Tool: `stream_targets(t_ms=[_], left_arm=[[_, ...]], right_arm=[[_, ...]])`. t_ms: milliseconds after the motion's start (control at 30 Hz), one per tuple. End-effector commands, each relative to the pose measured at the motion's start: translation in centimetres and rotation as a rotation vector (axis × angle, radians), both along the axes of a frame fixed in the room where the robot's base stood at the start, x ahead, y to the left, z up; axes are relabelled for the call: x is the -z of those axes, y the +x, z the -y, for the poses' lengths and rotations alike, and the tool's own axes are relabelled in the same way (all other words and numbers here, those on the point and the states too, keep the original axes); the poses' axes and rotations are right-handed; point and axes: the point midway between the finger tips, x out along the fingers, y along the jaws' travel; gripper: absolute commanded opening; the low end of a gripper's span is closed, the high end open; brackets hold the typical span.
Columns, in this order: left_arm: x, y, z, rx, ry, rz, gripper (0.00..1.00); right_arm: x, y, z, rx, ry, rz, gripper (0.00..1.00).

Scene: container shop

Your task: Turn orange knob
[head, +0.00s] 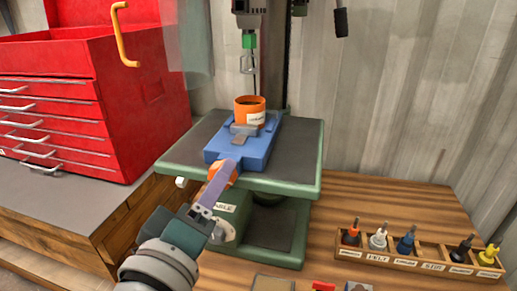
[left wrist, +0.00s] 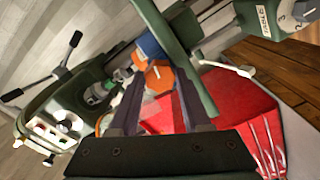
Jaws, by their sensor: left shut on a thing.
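The orange knob (head: 222,172) is at the front end of the blue vise (head: 240,148), partly hidden by my fingers in the head view. In the left wrist view the orange knob (left wrist: 159,78) lies between the tips of both fingers. My left gripper (head: 224,176) is shut on the knob, reaching up from the lower left; its fingers also show in the left wrist view (left wrist: 157,84). The vise (left wrist: 149,45) shows just behind the knob there. My right gripper is in neither view.
The vise sits on a green drill-press table (head: 300,170) with an orange cup (head: 243,108) near its jaws. The drill chuck (head: 248,63) hangs above. A red tool chest (head: 110,95) stands left. A wooden bit rack (head: 390,258) is at the right.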

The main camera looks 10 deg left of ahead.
Motion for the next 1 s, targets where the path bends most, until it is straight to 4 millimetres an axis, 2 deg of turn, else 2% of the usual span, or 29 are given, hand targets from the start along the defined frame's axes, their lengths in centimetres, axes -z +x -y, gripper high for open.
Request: stream_targets(t_ms=[600,1000], left_arm=[[-0.1,0.0,0.0,-0.001,0.56,0.02,0.0],[-0.1,0.0,0.0,-0.001,0.764,0.028,0.0]], right_arm=[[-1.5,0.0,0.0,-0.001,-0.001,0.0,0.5],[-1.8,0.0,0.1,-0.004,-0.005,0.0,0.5]])
